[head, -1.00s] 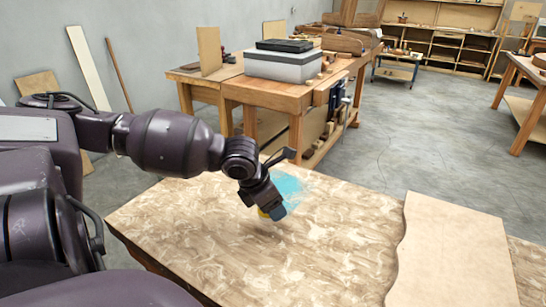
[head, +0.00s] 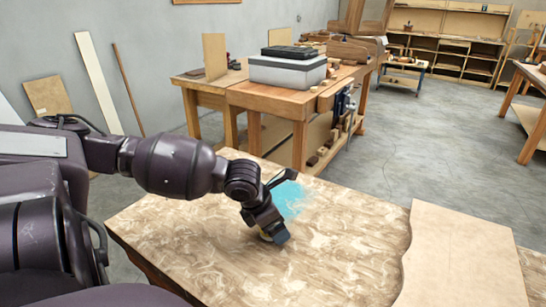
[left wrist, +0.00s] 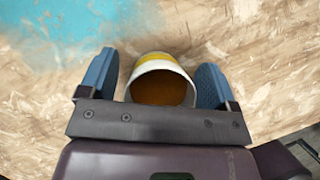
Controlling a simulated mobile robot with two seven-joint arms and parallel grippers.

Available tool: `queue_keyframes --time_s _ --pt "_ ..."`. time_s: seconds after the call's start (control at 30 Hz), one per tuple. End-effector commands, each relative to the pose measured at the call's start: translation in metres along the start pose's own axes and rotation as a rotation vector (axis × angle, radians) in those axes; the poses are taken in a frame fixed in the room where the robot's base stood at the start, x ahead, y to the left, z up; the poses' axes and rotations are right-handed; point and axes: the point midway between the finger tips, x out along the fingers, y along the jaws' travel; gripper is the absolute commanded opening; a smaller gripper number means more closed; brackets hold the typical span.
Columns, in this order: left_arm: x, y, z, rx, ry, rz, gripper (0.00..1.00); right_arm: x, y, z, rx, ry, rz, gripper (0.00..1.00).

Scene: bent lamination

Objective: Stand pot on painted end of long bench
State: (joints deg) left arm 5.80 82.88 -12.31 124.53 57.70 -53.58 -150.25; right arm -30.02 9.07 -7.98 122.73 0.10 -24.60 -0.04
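The pot (left wrist: 162,84) is small and white with a yellow band and a brown inside. In the left wrist view its mouth faces me, between two blue finger pads. The fingers (left wrist: 158,75) stand either side of the pot, with a thin gap at the left one. Blue paint (head: 288,198) covers a patch of the bench top (head: 330,235), just beyond the pot. Whether the pot's base touches the bench is hidden. My right gripper is out of view.
A pale wavy-edged board (head: 460,255) lies at the bench's right. The bench top between it and the pot is clear. Behind stands a wooden workbench (head: 215,88) with a grey box (head: 288,70). Boards lean on the left wall.

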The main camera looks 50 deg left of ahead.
Motion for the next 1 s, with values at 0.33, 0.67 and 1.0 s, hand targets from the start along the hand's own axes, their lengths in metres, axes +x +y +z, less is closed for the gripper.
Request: queue_keyframes --time_s 0.33,0.67,1.0 --pt "-0.014 0.0 0.002 0.001 -0.002 0.002 0.83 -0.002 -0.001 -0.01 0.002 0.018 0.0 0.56" --pt "-0.08 0.001 0.004 0.004 -0.008 0.005 0.83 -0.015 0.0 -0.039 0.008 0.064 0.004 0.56" --pt "-0.121 0.0 0.003 0.001 -0.003 0.002 0.83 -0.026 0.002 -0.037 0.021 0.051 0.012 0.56"
